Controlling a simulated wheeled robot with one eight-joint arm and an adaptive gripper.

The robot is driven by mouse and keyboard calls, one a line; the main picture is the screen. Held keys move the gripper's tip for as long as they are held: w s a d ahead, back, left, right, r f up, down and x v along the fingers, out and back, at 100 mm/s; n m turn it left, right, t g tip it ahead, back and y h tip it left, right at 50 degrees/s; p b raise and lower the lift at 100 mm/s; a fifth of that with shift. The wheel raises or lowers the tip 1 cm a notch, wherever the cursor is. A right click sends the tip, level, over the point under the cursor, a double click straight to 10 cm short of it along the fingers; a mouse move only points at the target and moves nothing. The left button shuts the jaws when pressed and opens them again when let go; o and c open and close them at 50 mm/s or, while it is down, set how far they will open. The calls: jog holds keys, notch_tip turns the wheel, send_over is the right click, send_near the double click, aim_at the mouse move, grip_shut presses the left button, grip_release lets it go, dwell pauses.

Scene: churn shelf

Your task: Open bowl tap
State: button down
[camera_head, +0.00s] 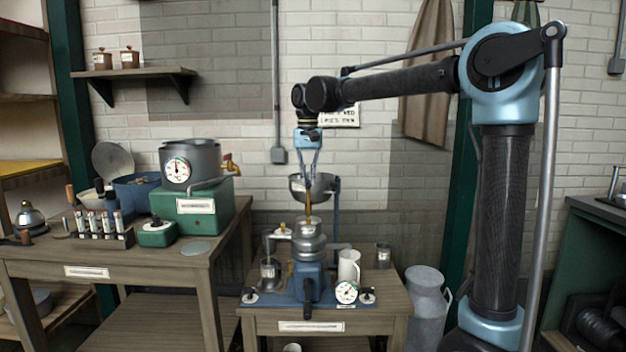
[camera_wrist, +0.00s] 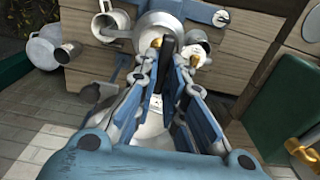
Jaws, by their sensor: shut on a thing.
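The separator on the small table has a metal supply bowl (camera_head: 325,188) at its top, held by a blue post. A brass bowl tap (camera_head: 309,197) shows at the bowl's front, above the rounded metal body (camera_head: 309,240). My gripper (camera_head: 310,172) reaches down from above, in front of the bowl, with its fingertips at the top of the tap. It is shut on the tap. In the wrist view my gripper (camera_wrist: 166,82) has a dark upright piece and some brass between its fingers. The fingers partly hide the tap, so its handle angle is unclear.
A milk can (camera_head: 427,300) stands right of the small table. The left bench holds a green heater (camera_head: 197,212) with a pot. The air around the bowl's right side is open.

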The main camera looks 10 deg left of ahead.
jog(key=shift+w+d, duration=0.1)
dwell(0.4)
jog(key=c, duration=1.7)
grip_release()
jog(key=shift+o, duration=0.2)
notch_tip(320, 180, up, 12)
